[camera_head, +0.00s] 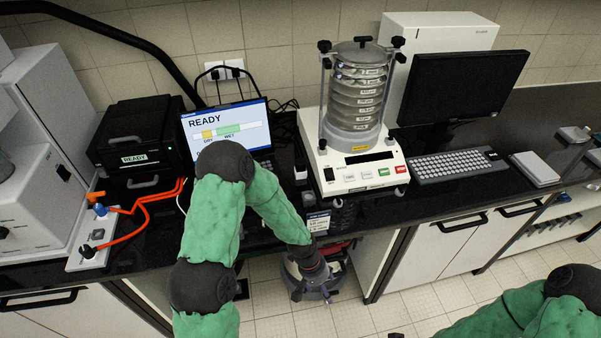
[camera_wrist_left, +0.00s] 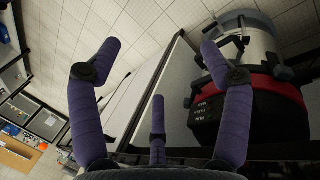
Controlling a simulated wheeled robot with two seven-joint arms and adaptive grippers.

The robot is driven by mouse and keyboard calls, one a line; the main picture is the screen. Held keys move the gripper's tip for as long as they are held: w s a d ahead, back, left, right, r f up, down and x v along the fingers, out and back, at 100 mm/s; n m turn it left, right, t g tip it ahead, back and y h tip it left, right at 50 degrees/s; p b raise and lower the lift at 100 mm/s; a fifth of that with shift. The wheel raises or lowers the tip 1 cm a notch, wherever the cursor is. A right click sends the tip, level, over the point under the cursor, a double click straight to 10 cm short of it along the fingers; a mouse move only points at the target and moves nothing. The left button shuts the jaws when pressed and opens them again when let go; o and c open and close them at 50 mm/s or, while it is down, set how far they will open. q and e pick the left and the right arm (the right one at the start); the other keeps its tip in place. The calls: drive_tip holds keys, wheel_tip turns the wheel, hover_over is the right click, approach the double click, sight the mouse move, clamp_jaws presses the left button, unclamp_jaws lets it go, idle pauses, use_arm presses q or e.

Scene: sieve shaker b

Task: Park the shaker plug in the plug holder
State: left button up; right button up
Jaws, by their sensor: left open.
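The sieve shaker (camera_head: 362,175) stands on the dark bench, with a clamped stack of sieves (camera_head: 358,95) on its white base. Two black plugs (camera_head: 224,70) sit in the white wall sockets behind the laptop, their cords running down; I cannot tell which one is the shaker's. I cannot clearly make out a plug holder; a small labelled item (camera_head: 318,221) is at the bench's front edge. My left gripper (camera_head: 312,284) hangs beyond that edge, low and away from the plugs. In the left wrist view its fingers (camera_wrist_left: 160,54) are spread and empty. My right gripper is out of view.
A laptop (camera_head: 230,128) reading READY and a black box (camera_head: 135,140) are on the left. A monitor (camera_head: 462,85) and keyboard (camera_head: 455,165) are on the right. A red and black machine (camera_wrist_left: 258,105) on the floor is close to my left fingers.

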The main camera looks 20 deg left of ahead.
use_arm(q)
drive_tip(key=s+d+f+b, duration=0.1)
drive_tip(key=s+f+b, duration=0.1)
drive_tip(key=s+f, duration=0.3)
drive_tip(key=s+d+f+m+b, duration=0.1)
drive_tip(key=s+f+b, duration=0.2)
drive_tip(key=s+f, duration=0.3)
drive_tip(key=shift+s+d+f, duration=0.25)
drive_tip(key=shift+d+f, duration=0.05)
drive_tip(key=shift+f, duration=0.55)
